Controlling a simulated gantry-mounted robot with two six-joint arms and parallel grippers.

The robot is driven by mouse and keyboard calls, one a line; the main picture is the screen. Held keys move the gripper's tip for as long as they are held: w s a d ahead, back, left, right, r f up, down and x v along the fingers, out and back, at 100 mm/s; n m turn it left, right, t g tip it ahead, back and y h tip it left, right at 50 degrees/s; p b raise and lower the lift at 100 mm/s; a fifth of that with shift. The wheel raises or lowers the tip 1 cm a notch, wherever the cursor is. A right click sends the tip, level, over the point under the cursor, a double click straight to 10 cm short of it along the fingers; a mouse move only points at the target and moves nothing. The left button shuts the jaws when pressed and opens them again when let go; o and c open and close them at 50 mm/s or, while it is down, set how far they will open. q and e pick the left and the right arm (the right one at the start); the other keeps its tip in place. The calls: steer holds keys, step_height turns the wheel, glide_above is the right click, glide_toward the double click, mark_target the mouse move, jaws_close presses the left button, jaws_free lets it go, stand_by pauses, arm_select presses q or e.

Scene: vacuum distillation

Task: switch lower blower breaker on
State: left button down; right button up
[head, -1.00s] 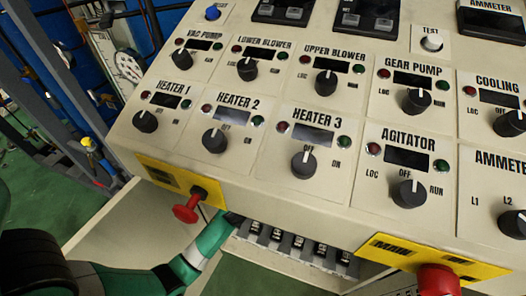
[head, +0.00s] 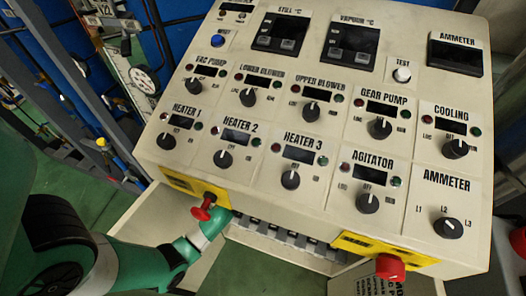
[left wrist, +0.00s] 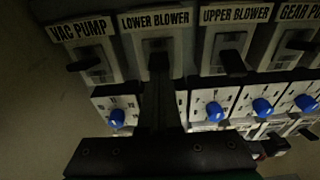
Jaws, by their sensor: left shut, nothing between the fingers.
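The lower blower breaker (left wrist: 177,50) is in the left wrist view, below its "LOWER BLOWER" label (left wrist: 155,20). My left gripper (left wrist: 159,64) is shut and empty, its dark fingers pointing up the picture at this breaker. The fingertips overlap the breaker's middle and cover its lever; I cannot tell whether they touch it or how the lever is set. In the head view my left arm (head: 190,245) reaches under the front of the control panel (head: 350,215), where its gripper is hidden. My right gripper is in neither view.
The vac pump breaker (left wrist: 84,64) stands to the left and the upper blower breaker (left wrist: 231,62) to the right, both with dark levers. Several blue knobs (left wrist: 117,117) sit below. A red knob (head: 203,208) juts out beside my left arm in the head view.

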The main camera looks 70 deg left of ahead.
arm_select(q)
step_height(320, 180, down, 5)
steer(key=b, duration=0.5)
steer(key=s+d+r+p, duration=0.5)
steer(key=s+d, duration=0.1)
steer(key=d, duration=0.1)
steer(key=shift+r, duration=0.25)
steer(key=shift+d, duration=0.1)
